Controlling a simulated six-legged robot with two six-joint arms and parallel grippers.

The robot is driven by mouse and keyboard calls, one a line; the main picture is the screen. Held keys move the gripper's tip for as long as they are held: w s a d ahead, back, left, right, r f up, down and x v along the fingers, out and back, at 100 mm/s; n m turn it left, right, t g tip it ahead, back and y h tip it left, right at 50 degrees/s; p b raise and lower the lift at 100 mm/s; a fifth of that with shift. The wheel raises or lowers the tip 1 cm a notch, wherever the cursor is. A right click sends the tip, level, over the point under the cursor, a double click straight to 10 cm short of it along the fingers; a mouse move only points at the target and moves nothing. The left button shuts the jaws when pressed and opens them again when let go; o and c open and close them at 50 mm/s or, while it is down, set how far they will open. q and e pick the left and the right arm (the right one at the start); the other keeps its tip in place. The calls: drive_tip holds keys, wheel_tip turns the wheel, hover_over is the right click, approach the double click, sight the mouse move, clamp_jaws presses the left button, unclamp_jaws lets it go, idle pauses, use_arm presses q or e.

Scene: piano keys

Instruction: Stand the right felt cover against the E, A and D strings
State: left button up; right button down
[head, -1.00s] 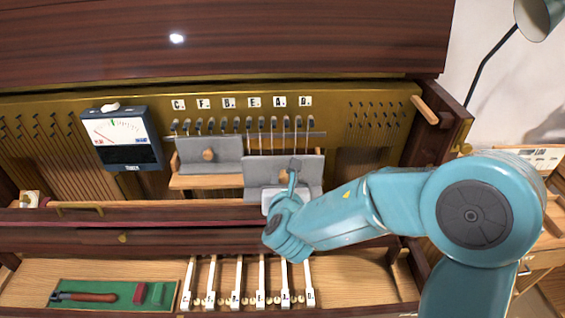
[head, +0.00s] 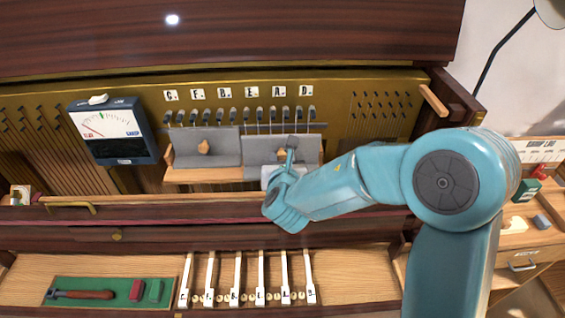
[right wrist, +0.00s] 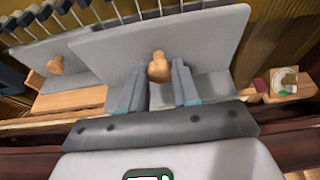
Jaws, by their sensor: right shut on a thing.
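The right felt cover (head: 262,150) is a grey L-shaped panel with a wooden knob (right wrist: 158,67). It stands upright in front of the strings under the E, A and D labels; I cannot tell whether its back touches them. My right gripper (head: 289,160) is shut on the knob, with a finger on either side in the right wrist view (right wrist: 158,80). The strings (right wrist: 130,12) run down behind the cover's top edge. My left gripper is not in view.
The left felt cover (head: 220,143) stands close beside it on the wooden shelf (head: 205,176). A tuner meter (head: 125,145) is at the left. Piano keys (head: 237,275) and a green tool tray (head: 75,284) lie below. A wooden handle (head: 433,100) sticks out at the right.

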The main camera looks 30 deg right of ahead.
drive_tip(key=p+x, duration=0.1)
drive_tip(key=x, duration=0.3)
drive_tip(key=shift+w, duration=0.1)
drive_tip(key=shift+w+d, duration=0.15)
drive_tip(key=shift+w, duration=0.15)
drive_tip(key=shift+w+d+f+b, duration=0.1)
drive_tip(key=shift+w+f+b, duration=0.15)
drive_tip(key=shift+f+b, duration=0.45)
drive_tip(key=shift+f, duration=0.15)
drive_tip(key=shift+b, duration=0.35)
drive_tip(key=shift+f+b, duration=0.1)
drive_tip(key=shift+b, duration=0.2)
drive_tip(key=shift+w+d, duration=0.35)
drive_tip(key=shift+w, duration=0.4)
drive_tip(key=shift+w+d, duration=0.35)
drive_tip(key=shift+w, duration=0.4)
